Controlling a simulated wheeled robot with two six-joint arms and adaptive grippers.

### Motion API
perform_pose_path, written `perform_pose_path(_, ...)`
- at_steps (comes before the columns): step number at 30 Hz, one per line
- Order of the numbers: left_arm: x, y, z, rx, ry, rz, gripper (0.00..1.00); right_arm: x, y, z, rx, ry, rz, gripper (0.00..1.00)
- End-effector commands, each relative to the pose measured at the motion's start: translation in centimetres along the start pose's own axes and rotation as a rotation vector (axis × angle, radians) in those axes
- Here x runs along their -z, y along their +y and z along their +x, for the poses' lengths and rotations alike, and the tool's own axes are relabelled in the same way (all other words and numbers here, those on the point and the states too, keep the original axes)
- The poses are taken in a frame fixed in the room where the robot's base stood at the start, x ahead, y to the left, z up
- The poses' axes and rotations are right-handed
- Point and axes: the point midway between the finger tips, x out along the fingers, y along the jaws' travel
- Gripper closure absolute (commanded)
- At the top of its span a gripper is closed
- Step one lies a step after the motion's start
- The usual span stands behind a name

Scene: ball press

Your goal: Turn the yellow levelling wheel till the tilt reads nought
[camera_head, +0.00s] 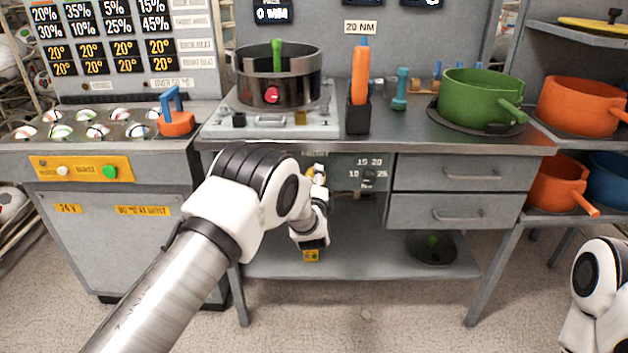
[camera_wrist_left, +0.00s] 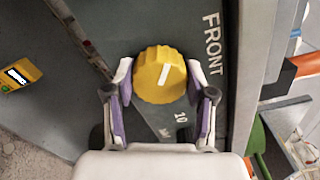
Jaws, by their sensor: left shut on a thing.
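The yellow levelling wheel (camera_wrist_left: 160,75) is a ribbed knob with a white line, on a dark grey panel with the word FRONT beside it. The line is slightly tilted from upright in the left wrist view. My left gripper (camera_wrist_left: 160,92) has its purple-padded fingers on both sides of the wheel and is shut on it. In the head view my left gripper (camera_head: 317,178) is at the front of the bench, below the top, and mostly hides the wheel. I cannot make out a tilt reading. My right arm shows at the right edge; its gripper is out of view.
A dark ring pot (camera_head: 279,92) stands on a grey plate on the bench. A green pot (camera_head: 478,98) and orange pots (camera_head: 575,105) are to the right. A small yellow device (camera_wrist_left: 20,76) sits below the panel. Drawers (camera_head: 462,173) lie right of my left gripper.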

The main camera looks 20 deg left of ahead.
Motion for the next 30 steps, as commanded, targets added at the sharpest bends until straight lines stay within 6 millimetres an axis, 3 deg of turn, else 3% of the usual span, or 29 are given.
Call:
perform_pose_path(14,0.1,0.0,0.0,0.0,0.002,0.017,0.8,0.0,0.0,0.0,0.0,0.0,0.0,0.6)
perform_pose_path(15,0.1,0.0,0.0,0.0,0.002,0.017,0.35,0.0,0.0,0.0,0.0,0.0,0.0,0.6)
perform_pose_path(16,0.1,0.0,0.0,0.0,0.002,0.016,0.24,0.0,0.0,0.0,0.0,0.0,0.0,0.6)
perform_pose_path(17,0.1,0.0,0.0,-0.001,0.002,0.016,0.2,0.0,0.0,0.0,0.0,0.0,0.0,0.6)
perform_pose_path(26,0.0,0.0,-0.1,-0.001,0.001,0.016,0.2,0.0,0.0,0.0,0.0,0.0,0.0,0.6)
perform_pose_path(30,0.1,0.0,-1.3,-0.002,0.002,0.017,0.2,0.0,0.0,0.0,0.0,0.0,0.0,0.6)
